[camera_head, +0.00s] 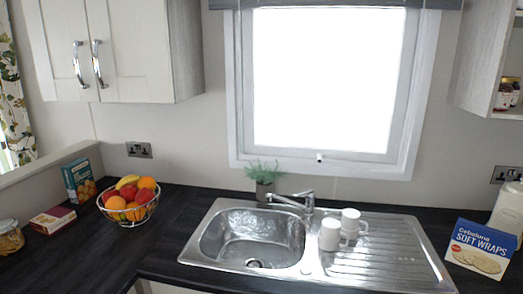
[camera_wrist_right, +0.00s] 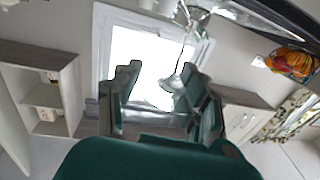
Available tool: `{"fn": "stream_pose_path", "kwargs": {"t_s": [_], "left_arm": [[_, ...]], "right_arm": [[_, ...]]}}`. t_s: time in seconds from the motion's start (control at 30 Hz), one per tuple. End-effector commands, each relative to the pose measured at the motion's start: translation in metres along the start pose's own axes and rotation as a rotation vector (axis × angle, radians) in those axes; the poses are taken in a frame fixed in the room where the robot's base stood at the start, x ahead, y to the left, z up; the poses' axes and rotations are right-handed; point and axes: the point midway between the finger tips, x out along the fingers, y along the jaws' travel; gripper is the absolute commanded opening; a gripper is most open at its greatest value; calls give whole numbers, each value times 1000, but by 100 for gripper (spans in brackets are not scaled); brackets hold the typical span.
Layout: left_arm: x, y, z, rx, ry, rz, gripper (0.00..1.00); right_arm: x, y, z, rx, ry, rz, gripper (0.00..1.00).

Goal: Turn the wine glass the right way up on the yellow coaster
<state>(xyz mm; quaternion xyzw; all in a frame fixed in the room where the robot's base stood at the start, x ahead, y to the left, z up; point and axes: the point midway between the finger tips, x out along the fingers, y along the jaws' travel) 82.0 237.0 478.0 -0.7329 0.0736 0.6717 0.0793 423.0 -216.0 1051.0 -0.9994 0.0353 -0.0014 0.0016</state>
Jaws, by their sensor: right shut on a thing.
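My right gripper (camera_wrist_right: 163,88) shows in the right wrist view, its two green-padded fingers pointing toward the bright window. It is shut on the wine glass (camera_wrist_right: 176,82), a clear, thin shape between the fingers, hard to make out against the window. A slim clear line runs from it toward the top of that view. Which way up the glass is, I cannot tell. The yellow coaster is not seen in either view. Neither gripper is in the head view, and my left gripper is in no view.
The steel sink (camera_head: 252,240) has a tap (camera_head: 304,202) behind it and two white mugs (camera_head: 330,234) on its drainer. A fruit basket (camera_head: 130,204) stands left and a soft wraps box (camera_head: 480,248) right.

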Motion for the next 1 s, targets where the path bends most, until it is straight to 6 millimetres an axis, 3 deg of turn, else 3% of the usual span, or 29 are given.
{"fn": "stream_pose_path", "kwargs": {"t_s": [0.1,0.27,0.6,0.83,1.0], "left_arm": [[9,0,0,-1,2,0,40],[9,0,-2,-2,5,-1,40],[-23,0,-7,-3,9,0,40],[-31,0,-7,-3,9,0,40],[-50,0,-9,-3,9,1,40]], "right_arm": [[-28,-14,4,-1,-2,-43,0],[-44,-22,0,39,-1,-68,0],[-46,-22,-4,690,-12,-66,0],[-46,-22,-3,882,-15,-65,0],[-46,-23,-5,1255,-23,-60,0]]}}
